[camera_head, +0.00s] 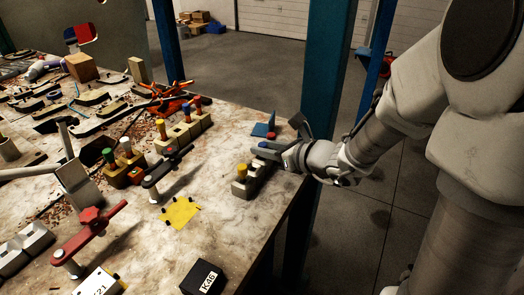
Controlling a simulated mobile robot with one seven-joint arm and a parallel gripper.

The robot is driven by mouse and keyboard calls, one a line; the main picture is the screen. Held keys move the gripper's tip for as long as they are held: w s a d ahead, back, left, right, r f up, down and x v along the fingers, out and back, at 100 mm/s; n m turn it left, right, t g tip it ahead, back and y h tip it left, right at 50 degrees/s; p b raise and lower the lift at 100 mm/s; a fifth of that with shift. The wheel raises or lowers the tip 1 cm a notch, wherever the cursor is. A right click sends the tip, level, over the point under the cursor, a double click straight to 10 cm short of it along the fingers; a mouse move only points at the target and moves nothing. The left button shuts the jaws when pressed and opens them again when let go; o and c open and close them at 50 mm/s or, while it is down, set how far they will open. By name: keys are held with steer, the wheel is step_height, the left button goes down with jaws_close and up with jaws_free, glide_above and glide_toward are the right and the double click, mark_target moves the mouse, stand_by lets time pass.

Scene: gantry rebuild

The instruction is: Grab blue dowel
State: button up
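My gripper (274,148) reaches in from the right over the table's right edge. It is low over a short row of pale blocks (243,190), where a yellow-topped dowel (242,170) stands at the near end. A small blue patch (263,145) shows at the fingers; I cannot tell whether it is a dowel or part of the gripper. The fingers hide the far end of this row, and their gap is unclear. A blue-topped dowel (186,109) stands in another block row to the left, apart from my gripper.
A blue piece (261,130) with a red knob lies just behind my gripper. Red-handled (92,216) and black-handled (164,168) clamps rise from the table (155,262). A yellow patch (180,212) and a black box (203,277) lie in front. A teal post (325,70) stands beyond the right edge.

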steer(key=x, duration=0.4)
steer(key=shift+a+f+b, duration=0.1)
steer(key=shift+b, duration=0.3)
jaws_close()
